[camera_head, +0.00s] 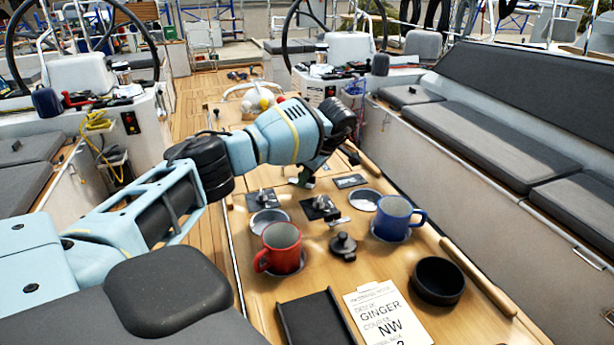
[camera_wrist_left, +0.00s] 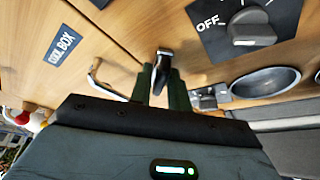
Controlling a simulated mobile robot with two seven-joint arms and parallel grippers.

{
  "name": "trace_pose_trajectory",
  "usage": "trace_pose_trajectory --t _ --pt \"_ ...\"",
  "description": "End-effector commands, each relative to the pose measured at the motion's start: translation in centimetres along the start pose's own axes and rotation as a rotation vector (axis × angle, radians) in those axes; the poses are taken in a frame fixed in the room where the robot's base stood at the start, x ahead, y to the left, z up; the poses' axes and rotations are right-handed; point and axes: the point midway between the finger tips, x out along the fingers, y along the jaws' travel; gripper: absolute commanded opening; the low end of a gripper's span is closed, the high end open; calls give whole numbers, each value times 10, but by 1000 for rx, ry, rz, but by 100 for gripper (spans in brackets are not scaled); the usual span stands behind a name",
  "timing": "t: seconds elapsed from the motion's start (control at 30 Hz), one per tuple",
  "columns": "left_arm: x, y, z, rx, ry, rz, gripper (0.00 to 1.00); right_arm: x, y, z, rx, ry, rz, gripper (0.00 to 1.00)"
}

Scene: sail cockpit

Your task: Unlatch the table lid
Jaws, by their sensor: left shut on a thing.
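The wooden table (camera_head: 345,265) stretches away from me in the head view. My left gripper (camera_head: 304,178) reaches down to its middle, beyond the two knob plates. In the left wrist view the two green fingers (camera_wrist_left: 160,86) are shut on a small dark latch lever (camera_wrist_left: 163,60) that stands up between them. The fingers hide the lower part of the lever. Seams run across the wood near the lever, and a dark "COOL BOX" label (camera_wrist_left: 62,45) is on the left. The head view does not show the latch clearly. My right gripper is not in view.
A red mug (camera_head: 282,240), a blue mug (camera_head: 393,226) and a black bowl (camera_head: 438,281) stand nearer me. An "OFF" knob (camera_wrist_left: 250,28) and a cup recess (camera_wrist_left: 266,82) are right of the fingers. A note (camera_head: 387,315) lies in front. Grey benches (camera_head: 490,135) flank the table.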

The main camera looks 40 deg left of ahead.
Motion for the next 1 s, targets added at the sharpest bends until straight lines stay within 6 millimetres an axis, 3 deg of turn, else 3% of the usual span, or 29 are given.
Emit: trace_pose_trajectory --t 0.6,1.0 --pt "3 1 1 -527 1 -221 0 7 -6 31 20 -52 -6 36" --pt "2 0 1 -744 0 -309 0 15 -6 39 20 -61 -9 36"
